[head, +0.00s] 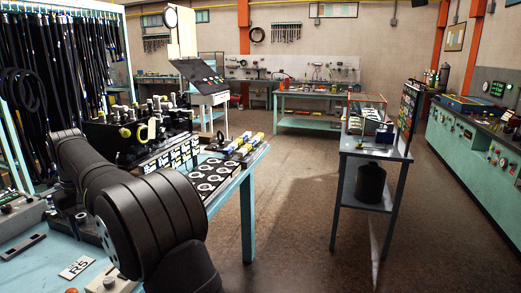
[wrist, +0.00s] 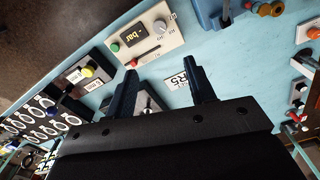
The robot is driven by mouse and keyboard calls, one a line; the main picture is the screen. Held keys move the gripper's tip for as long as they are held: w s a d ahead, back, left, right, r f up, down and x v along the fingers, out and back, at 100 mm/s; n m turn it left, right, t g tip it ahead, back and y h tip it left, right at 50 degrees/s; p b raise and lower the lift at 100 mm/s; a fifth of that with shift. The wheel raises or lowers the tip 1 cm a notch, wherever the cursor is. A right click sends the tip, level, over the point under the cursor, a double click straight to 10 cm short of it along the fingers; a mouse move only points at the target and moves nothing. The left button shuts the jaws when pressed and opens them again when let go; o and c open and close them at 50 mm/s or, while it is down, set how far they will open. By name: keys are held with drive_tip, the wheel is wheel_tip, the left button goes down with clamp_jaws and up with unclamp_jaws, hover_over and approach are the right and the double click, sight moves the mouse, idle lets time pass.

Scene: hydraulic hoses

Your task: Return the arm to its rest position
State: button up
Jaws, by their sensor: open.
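My gripper (wrist: 165,88) shows in the wrist view with its two dark fingers spread apart. Nothing is held between them. Below the fingers lie the blue bench top (wrist: 135,22) and a white card marked R5 (wrist: 178,82). In the head view my dark arm fills the lower left, over the bench, and the fingers are hidden there. The same card (head: 76,267) lies on the bench left of my arm.
A beige control box (wrist: 144,35) with a bar display stands near the fingers. A rack of hanging hoses (head: 40,80) stands at the left. Trays of rings (head: 210,178) and fittings line the bench. Open floor (head: 295,210) lies right of the bench, before a small cart (head: 375,150).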

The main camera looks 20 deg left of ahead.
sight(108, 280)
wheel_tip(108, 280, down, 18)
drive_tip(key=shift+d, duration=0.1)
drive_tip(key=shift+r+n, duration=0.2)
drive_tip(key=shift+n, duration=0.2)
drive_tip(key=n, duration=0.4)
drive_tip(key=shift+n, duration=0.4)
drive_tip(key=n, duration=0.6)
drive_tip(key=shift+r, duration=1.7)
